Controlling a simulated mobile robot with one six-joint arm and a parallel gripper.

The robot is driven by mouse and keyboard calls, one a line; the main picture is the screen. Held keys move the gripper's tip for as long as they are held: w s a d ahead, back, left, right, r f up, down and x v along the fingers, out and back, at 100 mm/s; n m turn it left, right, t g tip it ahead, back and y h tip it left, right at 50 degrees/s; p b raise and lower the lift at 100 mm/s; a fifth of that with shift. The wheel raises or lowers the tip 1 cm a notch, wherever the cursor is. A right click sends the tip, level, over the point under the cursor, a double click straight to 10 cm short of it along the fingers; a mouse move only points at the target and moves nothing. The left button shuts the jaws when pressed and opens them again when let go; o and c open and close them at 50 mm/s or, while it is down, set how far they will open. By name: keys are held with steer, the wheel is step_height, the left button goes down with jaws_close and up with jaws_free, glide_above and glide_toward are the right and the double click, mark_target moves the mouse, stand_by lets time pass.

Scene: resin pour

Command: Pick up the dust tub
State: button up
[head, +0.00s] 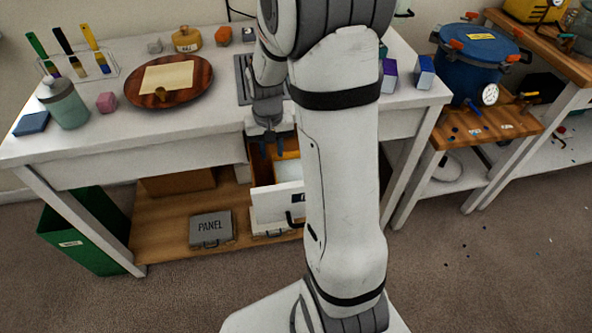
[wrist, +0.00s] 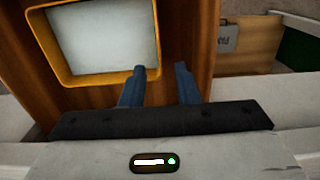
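An orange-yellow tub with a squarish rim and pale grey contents (wrist: 150,68) lies inside the open drawer in the wrist view; no label on it is readable, so I cannot confirm that it is the dust tub. In the head view a part of this tub (head: 288,155) shows, with my arm hiding the rest. My gripper (head: 270,150) is over the open drawer (head: 275,206). In the wrist view my gripper (wrist: 161,70) has its two blue fingers apart with nothing between them, near the tub's lower right corner.
The white bench (head: 200,145) stands above the drawer, its edge close to my wrist. A grey PANEL case (head: 210,228) sits on the lower shelf. A green bin (head: 85,235) is at left; a blue pressure pot (head: 472,62) is at right. Open floor lies in front.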

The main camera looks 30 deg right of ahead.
step_height(320, 180, down, 7)
steer(key=shift+s+f+b, duration=0.15)
steer(key=shift+f+b, duration=0.05)
steer(key=shift+b, duration=0.1)
jaws_close()
stand_by(0.3)
